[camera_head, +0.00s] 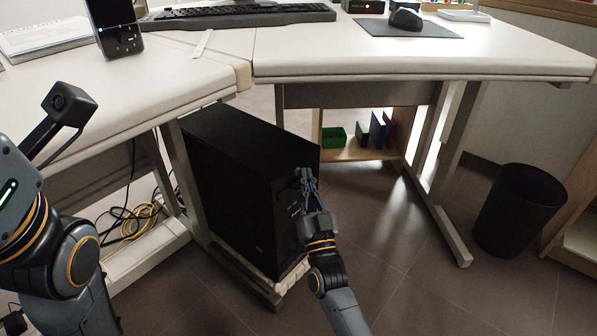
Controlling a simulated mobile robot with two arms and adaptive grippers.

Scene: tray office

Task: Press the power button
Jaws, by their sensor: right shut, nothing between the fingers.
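A black computer tower (237,190) stands upright on a low base on the floor, under the desk. Its front panel faces right, toward my right gripper. My right gripper (305,172) is shut and empty, with its fingertips at the upper part of the front panel. I cannot tell whether the fingertips touch the panel. The power button cannot be made out; the gripper covers part of that area. My left arm comes in at the left edge, and its gripper is not in view.
The desk (420,66) spans the top, with a keyboard (235,17), a mouse (405,19) and a phone (115,27) on it. A black bin (518,210) stands at right. Yellow and black cables (135,220) lie left of the tower. The floor in front is clear.

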